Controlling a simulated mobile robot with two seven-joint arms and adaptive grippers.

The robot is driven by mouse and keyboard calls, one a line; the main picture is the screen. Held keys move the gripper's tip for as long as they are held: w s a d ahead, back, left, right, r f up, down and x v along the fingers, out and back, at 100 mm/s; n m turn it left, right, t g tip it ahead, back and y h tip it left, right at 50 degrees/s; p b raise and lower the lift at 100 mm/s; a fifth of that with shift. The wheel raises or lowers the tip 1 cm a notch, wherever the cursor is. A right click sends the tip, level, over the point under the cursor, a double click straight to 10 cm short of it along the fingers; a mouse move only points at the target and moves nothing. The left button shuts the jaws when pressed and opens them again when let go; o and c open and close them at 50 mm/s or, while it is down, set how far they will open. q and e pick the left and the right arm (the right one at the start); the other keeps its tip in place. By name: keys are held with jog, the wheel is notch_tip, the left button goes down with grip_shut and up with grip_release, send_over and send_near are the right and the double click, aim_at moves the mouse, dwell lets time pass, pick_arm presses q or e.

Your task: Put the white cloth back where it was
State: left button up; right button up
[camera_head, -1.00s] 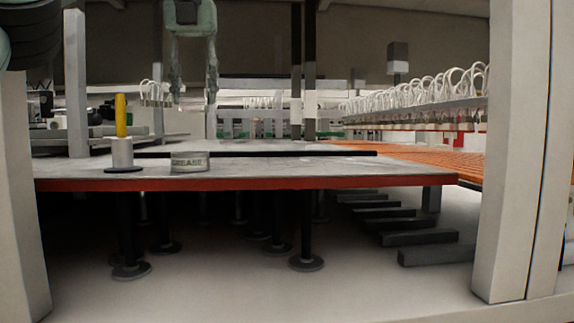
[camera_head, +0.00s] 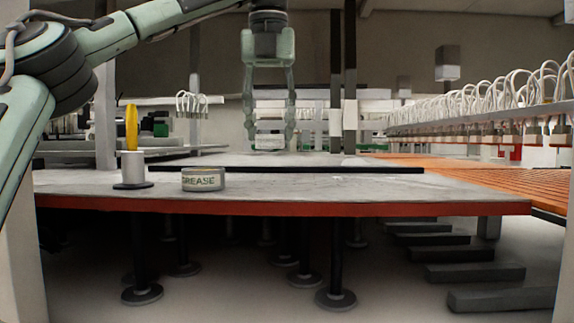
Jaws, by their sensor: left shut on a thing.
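My left gripper (camera_head: 269,138) reaches in from the upper left and points down above the far part of the grey table (camera_head: 330,190). Its fingers are closed around a small pale piece (camera_head: 268,142), which looks like the white cloth; its outline is hard to tell from the pale background. The piece is at or just above the table top; I cannot tell whether it touches. My right gripper is not in view.
A grease tin (camera_head: 203,180) and a pale cylinder (camera_head: 133,167) with a yellow top (camera_head: 131,128) stand at the table's left front. A dark strip (camera_head: 330,170) crosses the table. An orange slatted surface (camera_head: 470,175) lies right, under a row of white hoses (camera_head: 490,98).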

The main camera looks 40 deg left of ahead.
pick_arm(q)
jog(key=d+f, duration=0.2)
jog(key=s+d, duration=0.1)
jog(key=d, duration=0.1)
jog(key=shift+d+f, duration=0.1)
jog(key=shift+f, duration=0.3)
notch_tip(320, 180, down, 4)
jog(key=shift+r, duration=0.1)
jog(key=o, duration=1)
jog(key=r, duration=0.5)
jog(key=s+r, duration=0.1)
jog(key=r, duration=0.1)
jog(key=shift+d+r, duration=0.2)
jog(key=shift+d, duration=0.1)
